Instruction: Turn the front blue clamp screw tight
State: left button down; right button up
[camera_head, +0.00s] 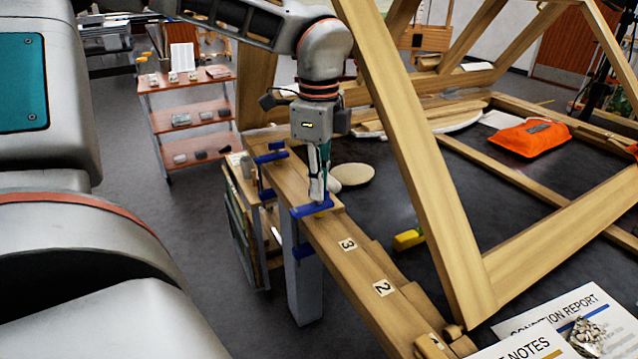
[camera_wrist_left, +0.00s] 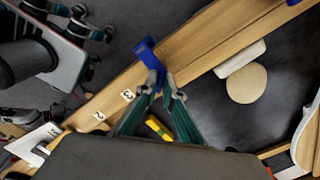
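The front blue clamp (camera_head: 312,210) sits on the edge of the wooden beam (camera_head: 330,240). It also shows in the left wrist view (camera_wrist_left: 145,52). My left gripper (camera_head: 318,196) points down at this clamp from above. In the left wrist view its fingertips (camera_wrist_left: 162,82) are close together, with a blue part of the clamp between them. The fingers hide most of the screw, so its thread and how tight it is cannot be seen. Another blue clamp (camera_head: 268,158) is farther back on the beam.
Slanted timbers (camera_head: 420,150) rise right of the beam. A yellow object (camera_head: 408,239) and a round pale disc (camera_head: 353,174) lie by the beam. An orange bag (camera_head: 528,138) lies on the dark surface. Papers (camera_head: 540,335) are at front right. A shelf cart (camera_head: 190,120) stands back left.

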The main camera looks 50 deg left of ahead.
pick_arm(q)
jog(key=shift+f+m+b, duration=0.2)
jog(key=shift+m+b, duration=0.6)
jog(key=shift+m, duration=0.5)
jog(key=m+b, duration=0.1)
jog(key=m, duration=0.1)
jog(key=shift+m, duration=0.4)
jog(key=m+b, duration=0.1)
jog(key=m, duration=0.2)
jog(key=shift+r+m, duration=0.1)
jog(key=shift+m, duration=0.2)
jog(key=m, duration=0.3)
jog(key=shift+m+b, duration=0.3)
jog(key=shift+b, duration=0.05)
jog(key=m, duration=0.6)
jog(key=shift+r, duration=0.15)
jog(key=m, duration=0.6)
